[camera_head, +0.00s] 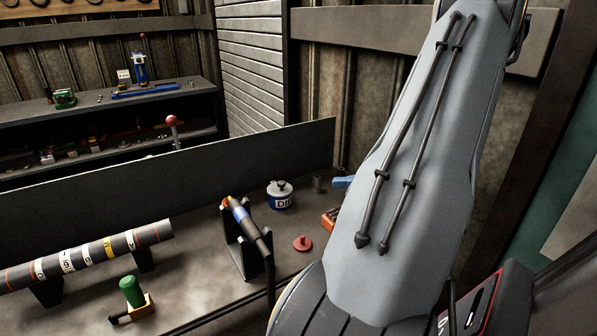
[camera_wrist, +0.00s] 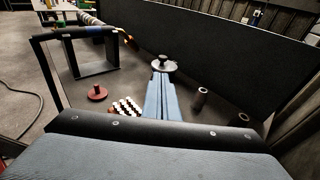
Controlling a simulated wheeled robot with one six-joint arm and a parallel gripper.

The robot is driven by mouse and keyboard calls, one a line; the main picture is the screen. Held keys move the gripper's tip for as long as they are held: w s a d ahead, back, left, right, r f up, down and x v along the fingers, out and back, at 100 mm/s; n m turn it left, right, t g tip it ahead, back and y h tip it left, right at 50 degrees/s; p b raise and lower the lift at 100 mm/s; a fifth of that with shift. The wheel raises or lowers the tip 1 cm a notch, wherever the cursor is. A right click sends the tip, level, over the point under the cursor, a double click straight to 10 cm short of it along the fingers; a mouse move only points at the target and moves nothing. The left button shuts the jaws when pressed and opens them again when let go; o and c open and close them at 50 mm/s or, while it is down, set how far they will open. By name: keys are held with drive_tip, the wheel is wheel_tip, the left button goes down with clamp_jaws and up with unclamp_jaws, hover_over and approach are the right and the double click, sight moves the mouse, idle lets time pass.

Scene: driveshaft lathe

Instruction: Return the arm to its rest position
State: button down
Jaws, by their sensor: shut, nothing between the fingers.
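My gripper (camera_wrist: 160,84) shows in the wrist view as two blue fingers lying side by side, shut with nothing between them. They point over the bench top, towards a lidded pot (camera_wrist: 163,65). In the head view my grey arm fills the right side and hides most of the gripper. A small light-blue piece (camera_head: 343,182) sticks out at the arm's left edge; it looks like the fingertips. The pot, blue and white, also shows in the head view (camera_head: 280,196), left of that piece. I cannot tell the fingers' height above the bench.
A black stand (camera_head: 254,254) holds a dark rod with a blue band. A red knob (camera_head: 302,243), a red-and-white block of small parts (camera_wrist: 125,107) and brown cylinders (camera_wrist: 200,96) are near my gripper. A banded shaft (camera_head: 90,255) lies left. A dark panel (camera_head: 250,150) backs the bench.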

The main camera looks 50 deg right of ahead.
drive_tip(key=w+a+r+n+g+y+b, duration=0.35)
drive_tip(key=w+a+n, duration=0.35)
drive_tip(key=w+a, duration=0.6)
drive_tip(key=w+a+r+n+g+b, duration=0.1)
drive_tip(key=w+a+n+g, duration=0.25)
drive_tip(key=a, duration=0.45)
drive_tip(key=w+a+r+n+g, duration=0.2)
drive_tip(key=a+n, duration=0.2)
drive_tip(key=a, duration=0.5)
drive_tip(key=s+a+f+n+g+h+p, duration=0.1)
drive_tip(key=s+a+f+n+h, duration=0.2)
drive_tip(key=s+n, duration=0.1)
drive_tip(key=s+a+f+n+g+h+p, duration=0.1)
drive_tip(key=s+a+f+n+g+h, duration=0.1)
drive_tip(key=s+a+f+n+h, duration=0.1)
drive_tip(key=s+a+f+n+g+h+p, duration=0.2)
drive_tip(key=s+a+f+n+h, duration=0.1)
drive_tip(key=s+a+n+h, duration=0.1)
drive_tip(key=shift+s+a+n, duration=0.3)
drive_tip(key=shift+s+n, duration=0.1)
drive_tip(key=shift+s, duration=0.1)
drive_tip(key=shift+s+a+n, duration=0.3)
drive_tip(key=shift+s+n, duration=0.05)
drive_tip(key=shift+s, duration=0.15)
drive_tip(key=n, duration=0.1)
drive_tip(key=n+h, duration=0.1)
drive_tip(key=n+t, duration=0.1)
drive_tip(key=shift+s+a+f+p, duration=0.1)
drive_tip(key=shift+s+a+p, duration=0.15)
drive_tip(key=shift+a+p, duration=0.1)
